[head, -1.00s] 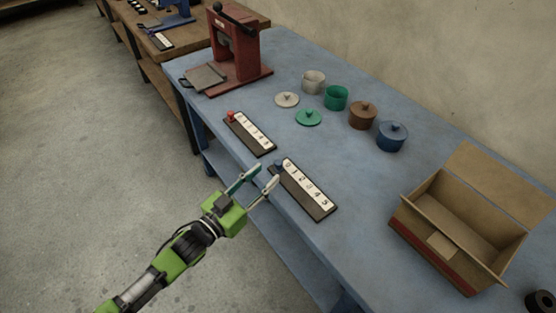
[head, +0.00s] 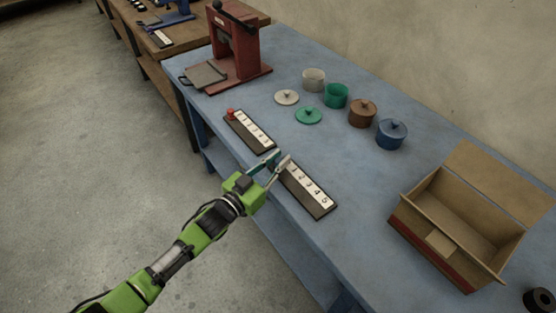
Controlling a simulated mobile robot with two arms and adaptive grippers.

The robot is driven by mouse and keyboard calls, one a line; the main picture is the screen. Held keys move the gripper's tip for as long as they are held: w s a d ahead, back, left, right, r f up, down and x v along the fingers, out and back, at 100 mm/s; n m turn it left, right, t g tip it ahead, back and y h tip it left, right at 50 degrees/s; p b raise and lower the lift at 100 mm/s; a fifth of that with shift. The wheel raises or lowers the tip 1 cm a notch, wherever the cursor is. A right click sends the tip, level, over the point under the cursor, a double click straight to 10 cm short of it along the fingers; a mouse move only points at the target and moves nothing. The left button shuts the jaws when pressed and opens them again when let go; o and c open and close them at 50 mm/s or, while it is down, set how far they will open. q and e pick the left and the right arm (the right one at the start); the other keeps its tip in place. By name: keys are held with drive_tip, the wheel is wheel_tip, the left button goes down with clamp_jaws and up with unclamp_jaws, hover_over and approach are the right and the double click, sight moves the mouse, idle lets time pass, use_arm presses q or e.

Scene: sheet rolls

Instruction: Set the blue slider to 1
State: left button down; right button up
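The blue slider's scale (head: 313,194) is a dark strip with a white number plate, lying along the near edge of the blue table. Numbers 1 to 5 show; its 0 end is behind my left gripper's fingers. The blue knob is hidden there, so its setting cannot be read. My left gripper (head: 283,156) is at that 0 end, its two fingers a small gap apart. I cannot tell whether they touch the knob. My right gripper is not in view.
A second slider scale with a red knob (head: 231,113) lies to the left. A red press (head: 235,58) stands beyond it. Several pots and lids, including a blue pot (head: 391,135), stand behind. An open cardboard box (head: 440,245) is at right, with a dark round thing (head: 540,299) in the corner.

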sight(285, 176)
use_arm(q)
drive_tip(key=shift+s+d+p, duration=0.3)
drive_tip(key=shift+s+d, duration=0.2)
drive_tip(key=shift+s, duration=0.2)
drive_tip(key=shift+s+d+p, duration=0.25)
drive_tip(key=shift+s+d, duration=0.2)
drive_tip(key=shift+s, duration=0.2)
drive_tip(key=c, duration=1.9)
unclamp_jaws()
drive_tip(key=v, duration=1.2)
